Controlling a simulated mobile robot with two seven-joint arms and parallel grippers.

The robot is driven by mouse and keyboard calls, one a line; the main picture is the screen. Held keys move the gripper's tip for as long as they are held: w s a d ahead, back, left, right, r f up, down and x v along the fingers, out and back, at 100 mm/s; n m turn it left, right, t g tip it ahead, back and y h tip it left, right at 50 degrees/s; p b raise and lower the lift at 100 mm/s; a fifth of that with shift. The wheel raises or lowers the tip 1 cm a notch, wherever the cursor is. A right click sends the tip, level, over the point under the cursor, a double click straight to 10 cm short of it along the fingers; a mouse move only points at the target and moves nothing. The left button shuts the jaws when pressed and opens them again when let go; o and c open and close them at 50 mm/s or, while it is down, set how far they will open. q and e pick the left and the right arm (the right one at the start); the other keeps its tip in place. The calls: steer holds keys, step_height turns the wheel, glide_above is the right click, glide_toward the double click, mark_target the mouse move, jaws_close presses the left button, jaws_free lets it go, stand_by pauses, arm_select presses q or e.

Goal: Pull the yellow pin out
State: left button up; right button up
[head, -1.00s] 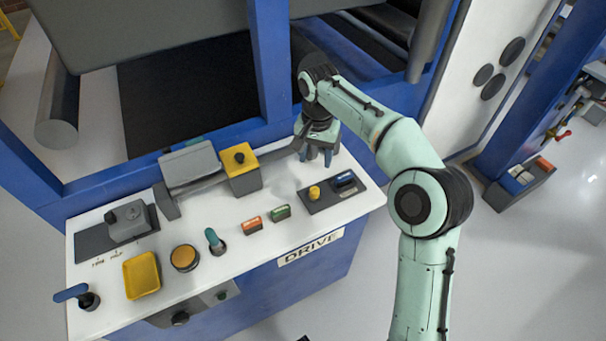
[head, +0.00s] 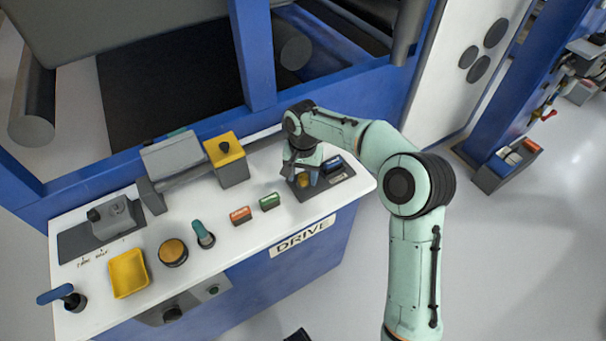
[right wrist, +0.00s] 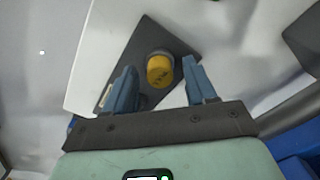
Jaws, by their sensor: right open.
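The yellow pin (head: 303,180) stands on a dark plate (head: 318,191) at the right end of the white console top. In the right wrist view the pin (right wrist: 160,69) shows its round yellow top, with dark marks on it, and lies between the finger lines, a little beyond the fingertips. My right gripper (right wrist: 158,74) is open and points down over the plate; in the head view it (head: 302,178) partly hides the pin. I cannot tell whether a finger touches it. My left gripper is not in view.
A blue-topped switch (head: 333,164) shares the dark plate, close to my right gripper. Green (head: 270,201) and orange (head: 241,215) buttons, a teal-handled lever (head: 203,233) and a yellow tray (head: 129,273) are further left. A yellow-topped box (head: 226,158) stands behind. A blue post (head: 251,55) rises at the back.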

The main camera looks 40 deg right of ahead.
mark_target(303, 176)
jaws_close()
steer(key=shift+r+p, duration=0.9)
steer(key=shift+r, duration=0.1)
steer(key=shift+f, duration=0.1)
jaws_free()
step_height(303, 176, up, 13)
steer(key=p, duration=0.2)
